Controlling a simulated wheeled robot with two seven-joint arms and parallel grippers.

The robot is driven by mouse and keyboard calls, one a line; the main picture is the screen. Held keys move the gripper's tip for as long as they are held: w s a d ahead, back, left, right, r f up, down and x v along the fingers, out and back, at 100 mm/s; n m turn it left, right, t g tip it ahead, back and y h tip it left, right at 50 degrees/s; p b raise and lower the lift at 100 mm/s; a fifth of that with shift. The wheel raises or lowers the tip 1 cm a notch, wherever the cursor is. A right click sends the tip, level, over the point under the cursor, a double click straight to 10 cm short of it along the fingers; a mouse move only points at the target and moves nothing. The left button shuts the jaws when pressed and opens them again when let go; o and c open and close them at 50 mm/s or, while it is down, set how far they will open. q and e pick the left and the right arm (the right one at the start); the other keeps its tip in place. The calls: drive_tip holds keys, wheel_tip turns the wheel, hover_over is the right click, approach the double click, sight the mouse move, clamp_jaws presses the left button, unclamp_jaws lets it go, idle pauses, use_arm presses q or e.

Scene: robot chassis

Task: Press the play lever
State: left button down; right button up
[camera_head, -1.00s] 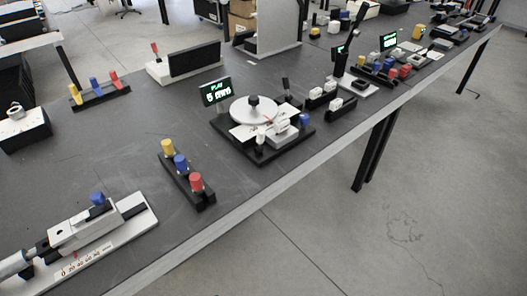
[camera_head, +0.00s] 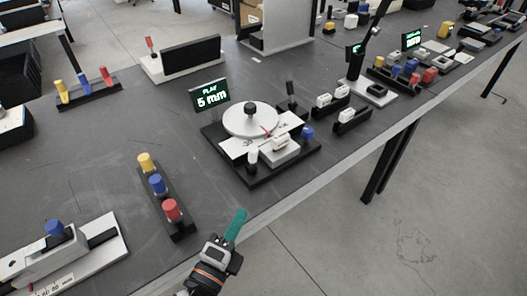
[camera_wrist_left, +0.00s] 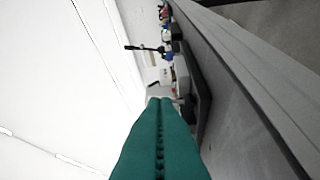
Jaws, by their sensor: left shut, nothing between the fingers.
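A black-based device (camera_head: 262,170) stands near the table's front edge, with a round white dial plate (camera_head: 249,120), a grey block and a blue knob (camera_head: 307,132). A screen (camera_head: 210,95) on its back left reads "PLAY" and "5 mm". A dark upright lever (camera_head: 291,95) stands at its back right; I cannot tell for sure that it is the play lever. My left gripper (camera_head: 238,222) has teal fingers, shut and empty, in front of the device and apart from it. In the left wrist view the shut fingers (camera_wrist_left: 160,110) point toward the device and hide part of it.
A black rack with yellow, blue and red knobs (camera_head: 157,184) stands left of the gripper. A slide gauge (camera_head: 65,250) lies at the lower left. Two small black blocks with white tops (camera_head: 352,120) stand right of the device. Open floor lies beyond the table's front edge (camera_head: 330,172).

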sight(253, 155)
use_arm(q)
drive_tip(key=x, duration=0.3)
drive_tip(key=p+x, duration=0.1)
drive_tip(key=x, duration=0.5)
drive_tip(key=shift+w+d+r, duration=0.2)
drive_tip(key=shift+w+r, duration=0.05)
drive_tip(key=shift+r, duration=0.15)
drive_tip(key=w, duration=0.1)
drive_tip(key=w+p, duration=0.1)
drive_tip(key=w, duration=0.1)
drive_tip(key=shift+w+a+r, duration=0.15)
drive_tip(key=shift+a+r, duration=0.1)
drive_tip(key=shift+a, duration=0.15)
drive_tip(key=shift+w+a, duration=0.2)
drive_tip(key=shift+w, duration=0.25)
use_arm(e)
drive_tip(key=shift+s+r, duration=0.3)
drive_tip(key=shift+r, duration=0.25)
drive_tip(key=shift+s+r, duration=0.3)
drive_tip(key=shift+r, duration=0.2)
